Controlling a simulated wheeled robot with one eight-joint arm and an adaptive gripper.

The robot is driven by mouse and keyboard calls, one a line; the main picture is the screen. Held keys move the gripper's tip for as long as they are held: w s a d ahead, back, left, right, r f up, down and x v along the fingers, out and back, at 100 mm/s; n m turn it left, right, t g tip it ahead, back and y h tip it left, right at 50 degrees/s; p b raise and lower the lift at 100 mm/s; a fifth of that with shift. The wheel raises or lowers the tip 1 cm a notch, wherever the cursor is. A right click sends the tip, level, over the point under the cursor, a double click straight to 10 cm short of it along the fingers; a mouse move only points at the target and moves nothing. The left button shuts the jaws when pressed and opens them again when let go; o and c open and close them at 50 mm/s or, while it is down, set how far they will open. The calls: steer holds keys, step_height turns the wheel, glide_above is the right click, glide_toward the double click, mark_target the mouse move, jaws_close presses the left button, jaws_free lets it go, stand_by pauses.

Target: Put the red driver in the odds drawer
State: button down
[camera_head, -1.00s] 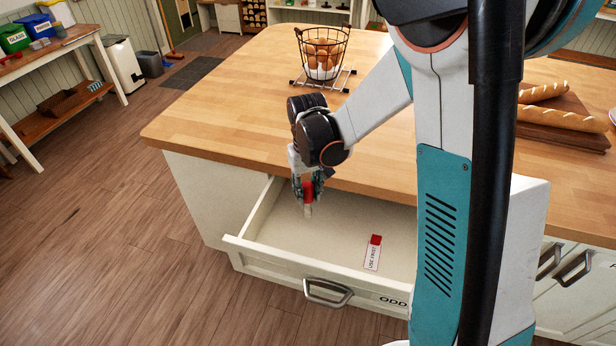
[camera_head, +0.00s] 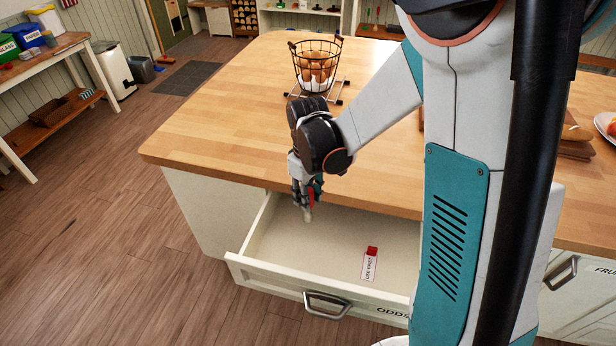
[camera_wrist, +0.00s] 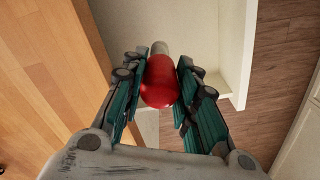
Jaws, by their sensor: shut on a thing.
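The red driver (camera_wrist: 160,82) is a rounded red handle with a pale grey end. In the wrist view my gripper (camera_wrist: 158,88) is shut on the red handle. In the head view my gripper (camera_head: 308,192) points down over the open odds drawer, and the driver (camera_head: 311,197) is mostly hidden by its fingers, with the pale end lowest. The odds drawer (camera_head: 340,250) is white, pulled out from the island, with a metal handle and an "ODDS" label. Whether the driver touches the drawer floor I cannot tell.
A white "USE FIRST" tag with a red end (camera_head: 370,264) lies in the drawer, right of my gripper. The wooden countertop (camera_head: 220,120) overhangs the drawer's back. A wire basket of eggs (camera_head: 316,65) stands on the counter. The drawer floor around the tag is clear.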

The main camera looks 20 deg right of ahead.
steer(key=shift+s+r+p, duration=0.15)
steer(key=shift+r+p, duration=0.15)
steer(key=shift+r, duration=0.25)
steer(key=shift+n, duration=0.3)
steer(key=shift+f, duration=0.1)
step_height(320, 180, down, 15)
steer(key=b, duration=1.3)
steer(key=shift+f+b, duration=0.65)
steer(key=shift+b, duration=0.05)
steer(key=c, duration=1.2)
jaws_free()
step_height(320, 180, up, 12)
